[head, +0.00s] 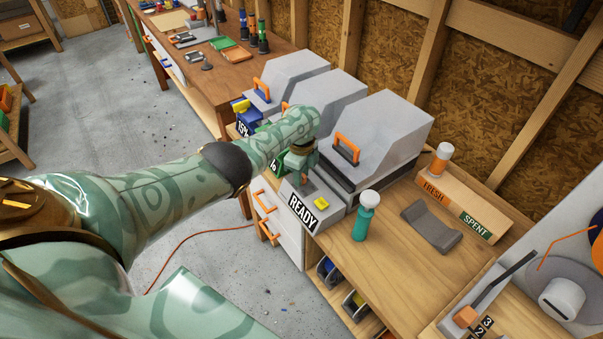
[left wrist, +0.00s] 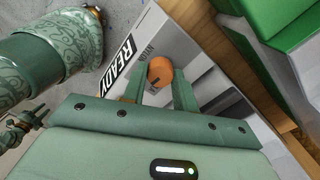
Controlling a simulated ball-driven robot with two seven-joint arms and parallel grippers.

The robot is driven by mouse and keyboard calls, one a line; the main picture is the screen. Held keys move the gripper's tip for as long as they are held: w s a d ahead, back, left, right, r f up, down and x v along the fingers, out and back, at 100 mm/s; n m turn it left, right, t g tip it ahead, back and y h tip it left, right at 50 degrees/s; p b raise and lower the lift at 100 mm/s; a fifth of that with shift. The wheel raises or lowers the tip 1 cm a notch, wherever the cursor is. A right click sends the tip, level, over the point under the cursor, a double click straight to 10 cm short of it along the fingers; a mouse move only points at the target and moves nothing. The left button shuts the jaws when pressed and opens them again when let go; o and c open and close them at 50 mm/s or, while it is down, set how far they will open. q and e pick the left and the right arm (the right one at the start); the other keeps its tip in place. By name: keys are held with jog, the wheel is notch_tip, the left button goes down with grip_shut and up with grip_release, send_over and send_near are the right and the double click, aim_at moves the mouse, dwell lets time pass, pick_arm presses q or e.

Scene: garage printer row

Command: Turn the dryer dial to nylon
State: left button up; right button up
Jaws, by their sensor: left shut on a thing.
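An orange round dial (left wrist: 160,70) sits on the light grey front panel of a machine (left wrist: 185,45), beside a black-and-white READY label (left wrist: 122,62). My left gripper (left wrist: 160,82) is shut on the dial, one finger on each side. In the head view, the same READY label (head: 302,210) is on the front of the nearest grey machine (head: 385,130). My left gripper (head: 300,170) reaches down to its panel there, and the dial is hidden behind it.
A teal bottle with a white cap (head: 366,215) stands close right of the panel. A grey cradle (head: 430,225) and a wooden FRESH/SPENT rack (head: 460,205) are further right. Two more grey machines (head: 290,75) stand behind. A green box (left wrist: 285,40) is near the left gripper.

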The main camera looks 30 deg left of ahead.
pick_arm(q)
jog(key=m, duration=0.4)
jog(key=shift+m, duration=0.3)
jog(key=m, duration=0.3)
jog(key=shift+m, duration=0.4)
jog(key=m, duration=0.4)
jog(key=shift+b, duration=0.3)
jog(key=shift+m, duration=2)
jog(key=o, duration=1)
jog(key=shift+c, duration=0.2)
